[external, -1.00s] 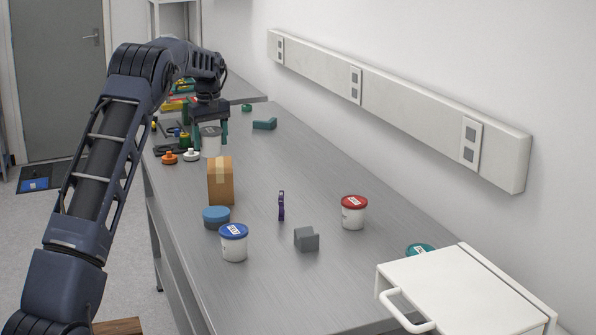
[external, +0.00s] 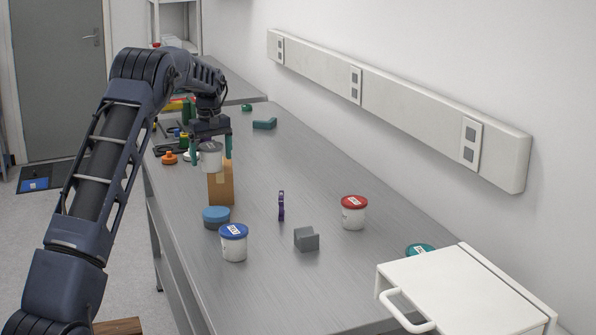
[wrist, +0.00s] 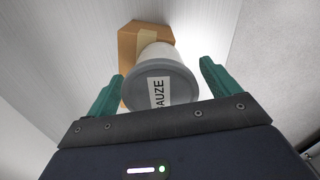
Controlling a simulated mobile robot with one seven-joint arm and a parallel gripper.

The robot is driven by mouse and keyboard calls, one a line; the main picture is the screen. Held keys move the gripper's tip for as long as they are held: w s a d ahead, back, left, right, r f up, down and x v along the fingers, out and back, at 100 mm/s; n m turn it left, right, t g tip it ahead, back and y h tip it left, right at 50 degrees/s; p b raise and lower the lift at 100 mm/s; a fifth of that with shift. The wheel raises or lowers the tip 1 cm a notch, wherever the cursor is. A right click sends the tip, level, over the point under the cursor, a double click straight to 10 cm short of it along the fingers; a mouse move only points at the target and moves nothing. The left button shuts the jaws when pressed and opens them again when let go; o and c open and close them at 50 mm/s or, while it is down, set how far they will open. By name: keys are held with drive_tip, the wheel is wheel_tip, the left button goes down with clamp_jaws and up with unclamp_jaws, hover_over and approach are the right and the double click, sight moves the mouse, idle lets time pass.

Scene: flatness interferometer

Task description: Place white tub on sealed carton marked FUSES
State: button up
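A white tub (external: 211,161) with a grey lid is between the two teal fingers of my gripper (external: 211,150). In the wrist view the lid (wrist: 160,86) faces the camera, with a label reading "AUZE" in part. In the wrist view the carton (wrist: 129,46) shows behind the tub. I cannot tell whether they touch. No FUSES marking is readable.
A blue-lidded tub (external: 234,243), a blue round container (external: 216,217), a purple item (external: 281,206), a grey block (external: 306,239) and a red-lidded tub (external: 354,213) stand nearer on the bench. Orange (external: 169,157) and white knobs are left of the carton.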

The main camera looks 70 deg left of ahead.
sight(211, 145)
drive_tip(key=shift+r, duration=0.1)
wheel_tip(211, 145, up, 12)
idle(0.7)
drive_tip(key=shift+r, duration=0.1)
